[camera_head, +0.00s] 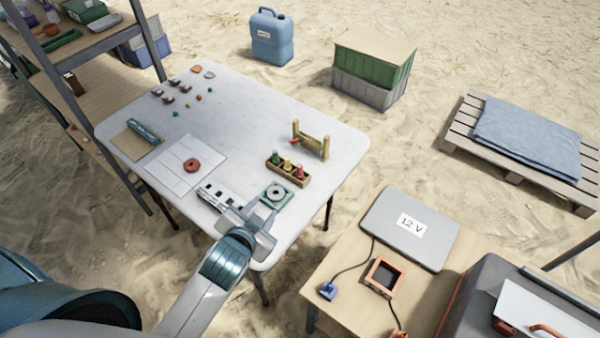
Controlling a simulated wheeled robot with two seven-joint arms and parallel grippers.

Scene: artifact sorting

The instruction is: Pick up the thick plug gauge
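A wooden rack (303,181) near the right side of the white table holds three upright plug gauges: a green one (275,157), a yellow one (287,164) and a red one (298,171). At this size I cannot tell which is the thick one. My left gripper (262,222) is over the table's near edge, in front of and left of the rack, apart from the gauges. Its finger gap is not clear, and I see nothing held in it. My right gripper is out of view.
A brass stand (311,146) is behind the rack. A red ring (192,165) lies on white sheets. The table's middle (240,115) is clear.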

